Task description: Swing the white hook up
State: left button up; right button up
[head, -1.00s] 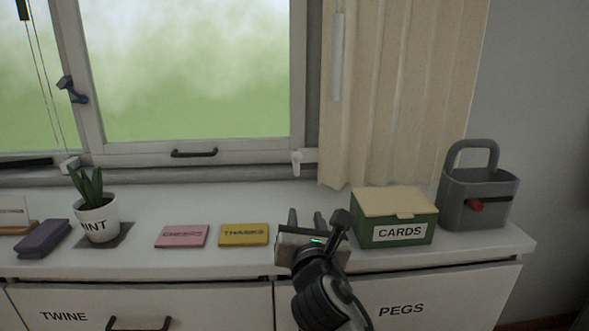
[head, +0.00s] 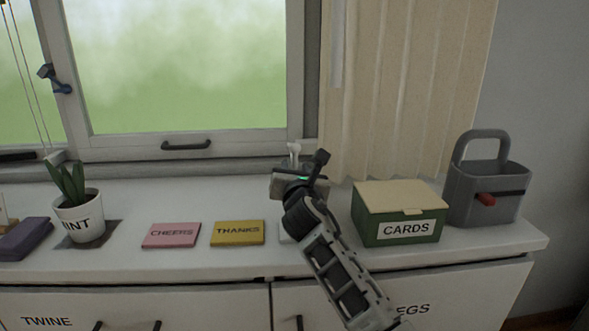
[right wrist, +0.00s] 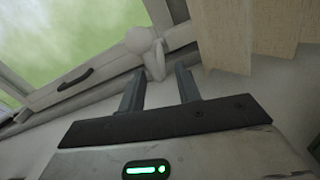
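The white hook (head: 294,150) is at the lower right corner of the window frame. In the right wrist view the white hook (right wrist: 141,40) has a rounded top and a short part hanging down. My right gripper (head: 294,166) is just in front of and below it, over the back of the white counter. In the right wrist view my right gripper (right wrist: 159,70) is open, its two fingers apart. The hook's lower part shows between the fingertips, apparently just beyond them; contact cannot be told. My left gripper is not in view.
A green CARDS box (head: 398,226) and a grey caddy (head: 482,198) stand right of my arm. A yellow THANKS card (head: 237,233), a pink CHEERS card (head: 171,236) and a potted plant (head: 79,221) are left. A curtain (head: 400,90) hangs right of the hook.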

pick_arm(q)
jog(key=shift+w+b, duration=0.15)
jog(key=shift+b, duration=0.15)
pick_arm(e)
jog(key=shift+w, duration=1.3)
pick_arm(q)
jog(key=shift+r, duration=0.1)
